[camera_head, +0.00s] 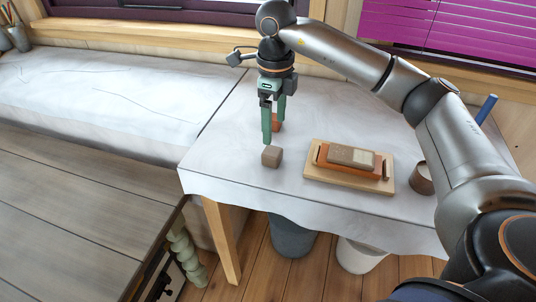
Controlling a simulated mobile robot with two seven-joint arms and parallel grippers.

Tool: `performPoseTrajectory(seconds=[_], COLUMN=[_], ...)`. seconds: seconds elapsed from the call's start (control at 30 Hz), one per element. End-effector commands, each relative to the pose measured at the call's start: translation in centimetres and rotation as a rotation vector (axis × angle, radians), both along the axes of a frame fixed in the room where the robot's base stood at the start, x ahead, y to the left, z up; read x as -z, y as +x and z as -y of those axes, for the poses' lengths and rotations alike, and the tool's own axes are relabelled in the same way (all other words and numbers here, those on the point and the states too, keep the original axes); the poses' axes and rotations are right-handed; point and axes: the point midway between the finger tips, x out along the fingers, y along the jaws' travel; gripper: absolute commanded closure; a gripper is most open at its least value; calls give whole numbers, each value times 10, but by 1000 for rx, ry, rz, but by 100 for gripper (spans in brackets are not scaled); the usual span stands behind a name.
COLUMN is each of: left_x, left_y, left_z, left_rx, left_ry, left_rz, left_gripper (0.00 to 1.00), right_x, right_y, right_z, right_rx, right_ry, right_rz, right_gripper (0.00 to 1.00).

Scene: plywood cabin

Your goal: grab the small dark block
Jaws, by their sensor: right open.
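A small dark brown block (271,156) sits on the white-covered table (230,150), near its front left part. My right gripper (268,138) points down just behind and above the block, with green fingers. It is open; the block is not between its fingers as far as I can see. A reddish-brown block (277,122) stands behind the fingers and is partly hidden by them. My left gripper is not in view.
A wooden tray (317,175) holding an orange item and a brown device (350,157) lies right of the block. A brown cup (421,178) stands farther right. Two bins (290,237) (358,256) are under the table. The table's left side is clear.

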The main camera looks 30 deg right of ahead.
Motion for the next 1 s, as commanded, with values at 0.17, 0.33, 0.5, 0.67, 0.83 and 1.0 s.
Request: performPoseTrajectory(seconds=[0.17,0.33,0.5,0.67,0.83,1.0], left_x=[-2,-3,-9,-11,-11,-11], left_y=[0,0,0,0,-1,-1], left_z=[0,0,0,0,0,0], left_rx=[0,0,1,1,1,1], left_ry=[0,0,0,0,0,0], left_rz=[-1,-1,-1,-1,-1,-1], left_gripper=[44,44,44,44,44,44], right_x=[30,43,63,86,94,94], right_y=[0,0,1,1,2,2], right_z=[0,-1,-2,-3,-3,-3], right_rx=[0,-1,-1,-1,-2,-2], right_ry=[2,2,2,4,3,4], right_rz=[-3,0,-4,-1,1,2], right_gripper=[10,10,10,10,10,12])
